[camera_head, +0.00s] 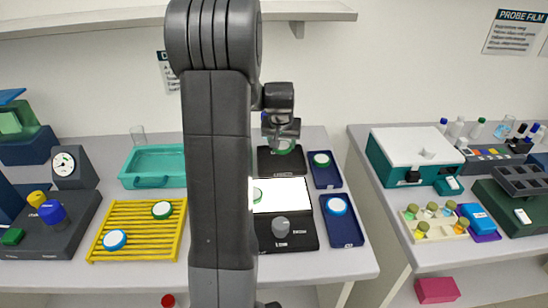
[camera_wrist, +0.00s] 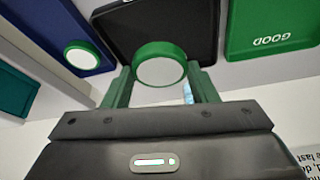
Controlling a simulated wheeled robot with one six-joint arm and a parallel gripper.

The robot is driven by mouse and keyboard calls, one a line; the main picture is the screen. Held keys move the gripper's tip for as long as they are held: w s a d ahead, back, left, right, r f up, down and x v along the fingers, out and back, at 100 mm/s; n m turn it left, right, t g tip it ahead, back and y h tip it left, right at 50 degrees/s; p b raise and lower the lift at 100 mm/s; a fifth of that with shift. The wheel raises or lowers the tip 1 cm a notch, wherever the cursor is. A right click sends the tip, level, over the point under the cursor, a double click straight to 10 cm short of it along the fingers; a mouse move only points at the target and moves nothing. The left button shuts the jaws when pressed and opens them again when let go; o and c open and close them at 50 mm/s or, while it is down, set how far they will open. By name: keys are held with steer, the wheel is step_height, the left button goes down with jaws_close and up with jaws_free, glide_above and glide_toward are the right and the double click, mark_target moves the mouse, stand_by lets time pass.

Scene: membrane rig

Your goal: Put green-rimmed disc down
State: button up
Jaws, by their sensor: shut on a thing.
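My gripper (camera_head: 283,136) is shut on a green-rimmed disc (camera_head: 284,148) with a white face. In the wrist view the disc (camera_wrist: 160,66) sits between the two green fingers of my gripper (camera_wrist: 160,82). It is above or close to the dark plate (camera_wrist: 200,22) at the back of the black lightbox device; I cannot tell whether it touches. Other green-rimmed discs lie on the yellow rack (camera_head: 162,209), on the lit white panel (camera_head: 257,195) and in the back blue tray (camera_head: 322,159). My arm hides part of the device.
A green tray marked GOOD (camera_wrist: 270,22) lies beside the dark plate in the wrist view. Blue-rimmed discs lie on the rack (camera_head: 114,240) and in the front blue tray (camera_head: 337,206). A teal bin (camera_head: 150,180) stands left. A gap separates the right bench.

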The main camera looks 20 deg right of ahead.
mark_target(282, 166)
step_height(282, 166, down, 8)
steer(key=shift+r+p, duration=0.25)
steer(key=shift+p, duration=0.2)
steer(key=shift+f, duration=0.15)
steer(key=o, duration=0.9)
steer(key=shift+o, duration=0.2)
steer(key=shift+s+r, duration=0.15)
steer(key=shift+r, duration=0.55)
steer(key=b+v, duration=0.1)
steer(key=v, duration=1)
